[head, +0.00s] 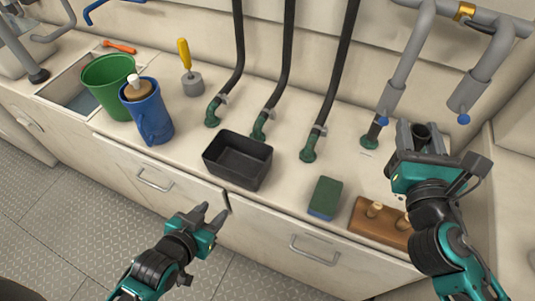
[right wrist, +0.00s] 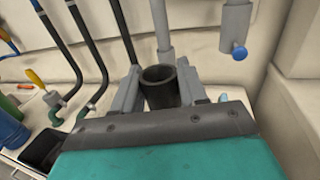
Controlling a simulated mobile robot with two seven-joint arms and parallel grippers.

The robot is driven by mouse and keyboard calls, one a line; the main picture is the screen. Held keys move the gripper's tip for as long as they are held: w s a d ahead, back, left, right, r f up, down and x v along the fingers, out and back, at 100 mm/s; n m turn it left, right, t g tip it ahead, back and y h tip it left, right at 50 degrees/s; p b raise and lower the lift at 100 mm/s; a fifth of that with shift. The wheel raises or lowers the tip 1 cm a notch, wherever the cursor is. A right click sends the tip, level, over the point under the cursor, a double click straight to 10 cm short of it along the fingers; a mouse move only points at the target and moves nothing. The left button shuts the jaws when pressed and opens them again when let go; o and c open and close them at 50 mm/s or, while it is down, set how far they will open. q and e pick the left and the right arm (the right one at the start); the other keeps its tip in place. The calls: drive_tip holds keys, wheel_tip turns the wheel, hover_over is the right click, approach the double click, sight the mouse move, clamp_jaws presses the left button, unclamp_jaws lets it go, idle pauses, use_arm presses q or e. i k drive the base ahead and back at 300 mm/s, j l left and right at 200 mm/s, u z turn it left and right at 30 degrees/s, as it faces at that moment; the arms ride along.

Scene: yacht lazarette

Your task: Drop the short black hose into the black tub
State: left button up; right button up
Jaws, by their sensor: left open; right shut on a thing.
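The short black hose (head: 421,131) is held upright between the fingers of my right gripper (head: 421,138), above the right part of the counter. In the right wrist view the hose (right wrist: 159,88) shows its open round end, with a finger on each side. The black tub (head: 238,160) stands on the counter near its front edge, left of my right gripper; its inside looks empty. The tub's edge also shows at the lower left of the right wrist view (right wrist: 42,150). My left gripper (head: 207,216) is open and empty, in front of the counter below the tub.
Several black hoses with green fittings (head: 309,146) rise behind the tub. A green sponge (head: 325,197) and a wooden block with pegs (head: 378,222) lie to its right. A green bucket (head: 108,84) and a blue jug (head: 150,115) stand left. Grey pipes (head: 405,62) hang behind my right gripper.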

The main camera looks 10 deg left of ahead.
sight(246, 169)
drive_tip(key=j, duration=1.1)
drive_tip(key=k+j, duration=0.1)
drive_tip(key=j, duration=1)
